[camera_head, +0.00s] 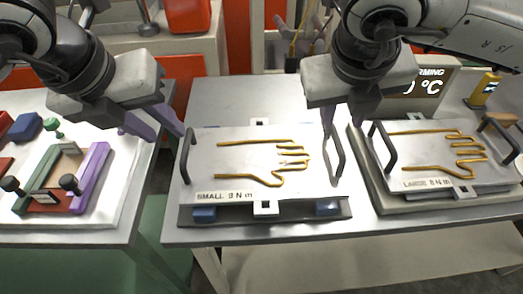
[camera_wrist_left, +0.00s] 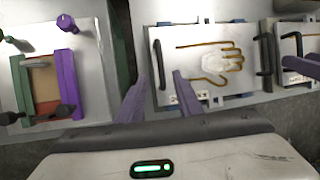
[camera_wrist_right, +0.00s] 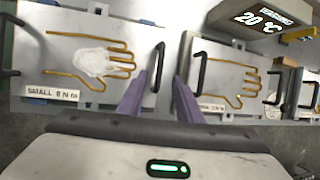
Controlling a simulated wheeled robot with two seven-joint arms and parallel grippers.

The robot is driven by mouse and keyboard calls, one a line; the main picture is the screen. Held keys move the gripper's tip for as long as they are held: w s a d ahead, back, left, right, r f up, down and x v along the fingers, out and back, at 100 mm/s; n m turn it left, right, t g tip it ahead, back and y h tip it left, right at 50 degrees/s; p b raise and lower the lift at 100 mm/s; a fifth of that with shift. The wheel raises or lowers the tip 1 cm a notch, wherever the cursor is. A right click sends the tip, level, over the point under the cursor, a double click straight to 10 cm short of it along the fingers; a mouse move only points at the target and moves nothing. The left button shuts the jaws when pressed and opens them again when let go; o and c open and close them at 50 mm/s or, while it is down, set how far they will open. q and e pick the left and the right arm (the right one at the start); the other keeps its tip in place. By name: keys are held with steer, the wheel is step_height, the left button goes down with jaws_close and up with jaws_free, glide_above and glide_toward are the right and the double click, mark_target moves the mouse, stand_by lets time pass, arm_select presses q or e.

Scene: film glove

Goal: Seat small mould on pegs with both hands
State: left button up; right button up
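The small mould (camera_head: 235,178) is a pale plate with an orange hand outline, labelled "SMALL". It lies over a grey base (camera_head: 270,219) on the middle table; whether it sits on pegs is hidden. It has a dark handle at each side, the left one (camera_head: 187,157) and the right one (camera_head: 338,152). My left gripper (camera_head: 155,130) is open and empty, just left of the left handle, which shows between its fingertips in the left wrist view (camera_wrist_left: 158,64). My right gripper (camera_head: 344,120) is open near the right handle, which shows between its fingertips in the right wrist view (camera_wrist_right: 158,66).
The large mould (camera_head: 420,180) with its own handles lies close on the right. A display reading 20 °C (camera_head: 428,82) stands behind it. A left table holds a frame with green and purple bars (camera_head: 93,175) and black knobs. The middle table is clear behind the small mould.

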mark_target(184, 147)
arm_select(q)
steer(key=shift+s, duration=0.1)
